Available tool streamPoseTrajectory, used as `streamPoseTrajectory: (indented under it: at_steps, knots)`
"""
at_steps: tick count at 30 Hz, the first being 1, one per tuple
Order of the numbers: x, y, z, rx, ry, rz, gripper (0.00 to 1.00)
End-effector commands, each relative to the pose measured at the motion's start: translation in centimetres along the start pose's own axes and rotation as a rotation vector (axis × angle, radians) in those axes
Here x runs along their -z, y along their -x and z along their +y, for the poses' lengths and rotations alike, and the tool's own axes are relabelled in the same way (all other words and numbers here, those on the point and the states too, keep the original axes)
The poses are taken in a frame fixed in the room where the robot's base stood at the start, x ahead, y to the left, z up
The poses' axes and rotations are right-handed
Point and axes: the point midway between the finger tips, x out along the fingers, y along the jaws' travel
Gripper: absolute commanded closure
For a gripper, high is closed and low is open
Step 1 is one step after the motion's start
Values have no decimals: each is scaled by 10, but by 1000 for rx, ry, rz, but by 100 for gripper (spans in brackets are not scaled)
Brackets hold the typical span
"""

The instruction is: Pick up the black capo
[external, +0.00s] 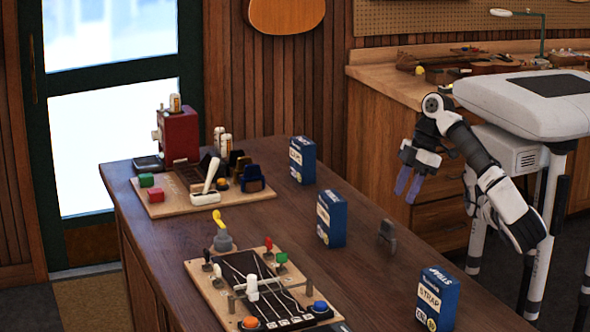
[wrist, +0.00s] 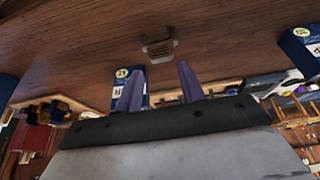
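A small dark grey-black piece (external: 388,233), which looks like the capo, stands on the brown wooden table at its right side, between two blue strap boxes. In the wrist view, a small dark piece (wrist: 159,50), likely the same capo, sits on the wood beyond my fingertips. My gripper (external: 408,186) is in the air beyond the table's right edge, with its purple fingers pointing down. In the wrist view my gripper (wrist: 159,72) has its two fingers apart, with nothing between them. The gripper is not touching the capo.
Blue boxes stand on the table: one (external: 331,218) left of the capo, one (external: 437,299) nearer the front, and one (external: 302,160) farther back. A pedal-like board (external: 218,283) and a board with a red machine (external: 180,135) occupy the left. Bare wood (external: 350,270) surrounds the capo.

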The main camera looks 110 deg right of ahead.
Motion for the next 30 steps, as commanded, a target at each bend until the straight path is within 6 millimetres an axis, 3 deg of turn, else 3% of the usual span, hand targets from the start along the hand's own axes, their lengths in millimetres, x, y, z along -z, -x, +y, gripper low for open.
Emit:
streamPoseTrajectory:
  at_steps: [5, 8, 11, 21, 25, 30]
  knots:
    - [2, 1, 1, -3, -1, 5, 61]
    - [18, 11, 7, -27, -6, 50, 61]
    - [54, 33, 22, -84, -14, 153, 61]
    - [208, 141, 78, -386, 91, 522, 61]
    - [258, 165, 96, -484, 176, 575, 61]
    - [315, 172, 125, -568, 294, 568, 61]
